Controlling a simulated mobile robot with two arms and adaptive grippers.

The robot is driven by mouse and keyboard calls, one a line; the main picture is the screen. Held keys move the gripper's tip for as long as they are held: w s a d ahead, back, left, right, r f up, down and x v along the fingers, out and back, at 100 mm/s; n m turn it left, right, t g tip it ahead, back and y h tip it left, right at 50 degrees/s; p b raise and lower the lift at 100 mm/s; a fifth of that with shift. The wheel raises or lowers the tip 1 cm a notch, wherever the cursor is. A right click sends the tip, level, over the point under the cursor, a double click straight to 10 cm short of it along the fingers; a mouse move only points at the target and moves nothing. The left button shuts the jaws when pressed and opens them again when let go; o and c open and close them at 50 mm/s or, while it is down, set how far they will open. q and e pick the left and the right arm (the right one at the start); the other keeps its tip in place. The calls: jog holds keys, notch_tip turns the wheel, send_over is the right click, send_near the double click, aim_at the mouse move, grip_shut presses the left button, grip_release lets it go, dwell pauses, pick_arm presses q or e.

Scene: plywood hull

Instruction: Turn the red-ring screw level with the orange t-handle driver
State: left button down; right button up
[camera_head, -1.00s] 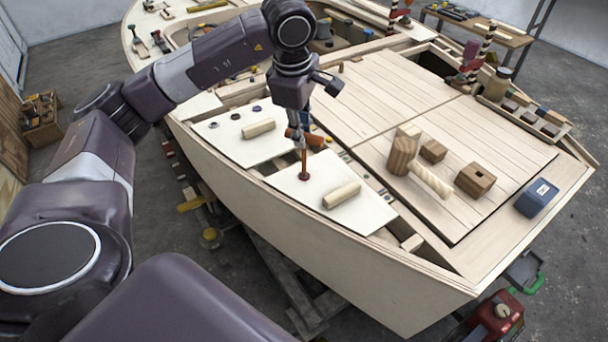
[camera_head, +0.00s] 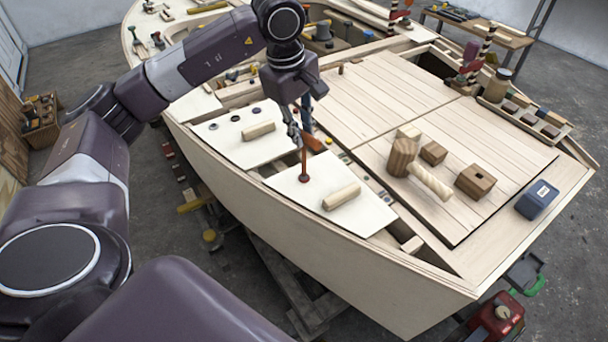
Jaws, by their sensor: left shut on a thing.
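My left gripper (camera_head: 305,138) reaches down over the white panel near the hull's edge. It is shut on the orange t-handle driver (camera_head: 304,165), whose shaft points down and whose handle is partly hidden by the fingers. The shaft's lower end meets the red-ring screw (camera_head: 304,179) in the white panel (camera_head: 290,188). The ring is small and mostly covered by the tip, so I cannot tell how high the screw stands. My right gripper is not in view.
Several dark ringed screws lie behind.

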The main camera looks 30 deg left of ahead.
pick_arm(q)
jog(key=shift+r, duration=0.1)
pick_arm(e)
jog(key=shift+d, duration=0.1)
pick_arm(q)
jog(key=n, duration=0.4)
jog(key=shift+s+d+r+n+y+p, duration=0.1)
jog(key=shift+d+n+y+p, duration=0.05)
jog(key=shift+n+y+p, duration=0.2)
jog(key=n+y, duration=0.1)
jog(key=n, duration=0.3)
jog(key=shift+n+p, duration=0.25)
jog(key=shift+p, duration=0.1)
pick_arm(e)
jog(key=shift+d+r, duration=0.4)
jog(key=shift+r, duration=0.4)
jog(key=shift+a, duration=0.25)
pick_arm(q)
jog(key=shift+r+p, duration=0.35)
jog(key=shift+r, duration=0.05)
jog(key=v, duration=0.1)
jog(key=p+v, duration=0.2)
jog(key=shift+w+r, duration=0.1)
jog(key=shift+w, duration=0.15)
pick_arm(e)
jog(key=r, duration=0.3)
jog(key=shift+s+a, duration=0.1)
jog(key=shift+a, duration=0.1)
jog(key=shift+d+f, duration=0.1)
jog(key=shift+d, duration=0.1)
